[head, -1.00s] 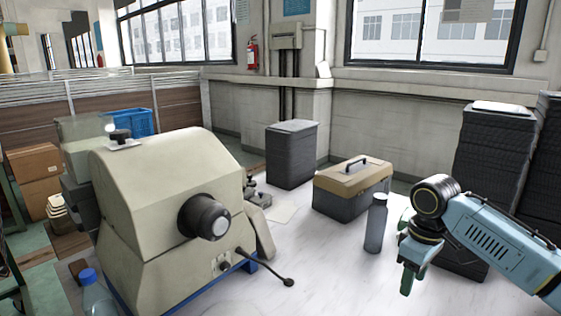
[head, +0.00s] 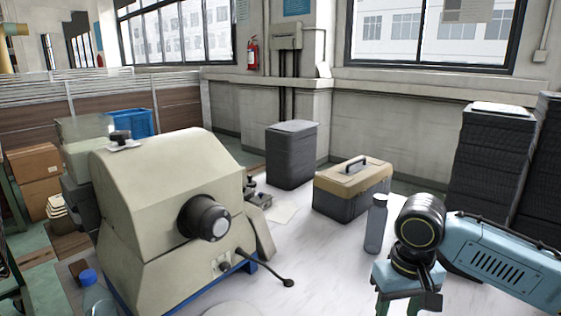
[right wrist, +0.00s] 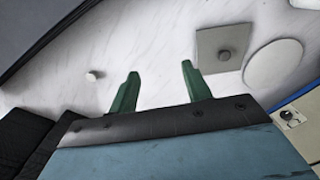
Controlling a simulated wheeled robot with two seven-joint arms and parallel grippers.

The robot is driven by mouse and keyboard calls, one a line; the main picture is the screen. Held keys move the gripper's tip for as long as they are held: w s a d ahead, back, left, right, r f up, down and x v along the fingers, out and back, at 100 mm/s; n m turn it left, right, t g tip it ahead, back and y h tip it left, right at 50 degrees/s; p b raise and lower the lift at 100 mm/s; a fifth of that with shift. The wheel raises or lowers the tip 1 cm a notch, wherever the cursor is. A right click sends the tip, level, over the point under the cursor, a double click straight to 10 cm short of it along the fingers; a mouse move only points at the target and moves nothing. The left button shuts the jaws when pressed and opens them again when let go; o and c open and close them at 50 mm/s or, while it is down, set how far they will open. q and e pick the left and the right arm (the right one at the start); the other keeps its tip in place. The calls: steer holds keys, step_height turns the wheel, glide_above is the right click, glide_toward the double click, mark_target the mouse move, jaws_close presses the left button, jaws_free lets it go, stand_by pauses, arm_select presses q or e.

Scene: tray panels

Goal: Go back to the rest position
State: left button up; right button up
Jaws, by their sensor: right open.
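My right gripper (head: 408,304) is at the lower right of the head view, over the white table, in front of the grey bottle. Its two green fingers also show in the right wrist view (right wrist: 158,76), spread apart with nothing between them. Pale tabletop lies beyond the fingertips. My left gripper is in neither view.
A big beige machine (head: 165,190) stands on the table at left. A grey bottle (head: 375,232) and a tan-topped toolbox (head: 350,192) stand behind my right gripper. In the right wrist view, a grey square plate (right wrist: 207,55) and a white disc (right wrist: 272,63) lie near the fingers.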

steer(key=shift+s+a+m, duration=0.4)
steer(key=shift+s+m, duration=0.2)
steer(key=shift+s, duration=0.25)
